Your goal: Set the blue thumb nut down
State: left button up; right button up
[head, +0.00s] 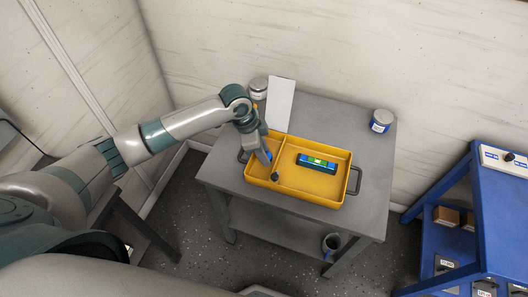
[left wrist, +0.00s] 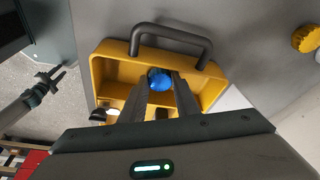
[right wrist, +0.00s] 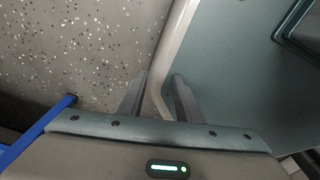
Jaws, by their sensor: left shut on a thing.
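The blue thumb nut (left wrist: 160,79) is round and bright blue, held between the fingertips of my left gripper (left wrist: 161,82). In the head view my left gripper (head: 265,157) reaches down into the left compartment of the yellow tray (head: 320,198), and a bit of blue shows at its fingertips. The tray also shows in the left wrist view (left wrist: 108,70). I cannot tell whether the nut touches the tray floor. My right gripper (right wrist: 160,85) shows only in the right wrist view, fingers apart with nothing between them, away from the tray.
The tray stands on a grey table (head: 365,190). A blue and green level (head: 317,163) lies in its right compartment, and a dark knob (head: 275,177) is near its divider. A blue cart (head: 480,215) is at right.

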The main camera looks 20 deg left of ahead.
pick_arm(q)
jog(key=o, duration=1)
pick_arm(e)
jog(key=shift+w, duration=0.15)
pick_arm(q)
jog(key=shift+a+r, duration=0.15)
jog(key=shift+r, duration=0.4)
jog(key=b+v, duration=0.1)
jog(key=v, duration=1)
jog(key=shift+b, duration=0.3)
pick_arm(e)
jog(key=shift+t, duration=0.8)
jog(key=w, duration=0.1)
jog(key=w+a, duration=0.1)
jog(key=w, duration=0.1)
jog(key=w+a, duration=0.1)
jog(key=w, duration=0.1)
jog(key=shift+w+a+f, duration=0.1)
jog(key=shift+w+a, duration=0.05)
jog(key=shift+a, duration=0.05)
jog(key=shift+s+d, duration=0.1)
jog(key=shift+s, duration=0.15)
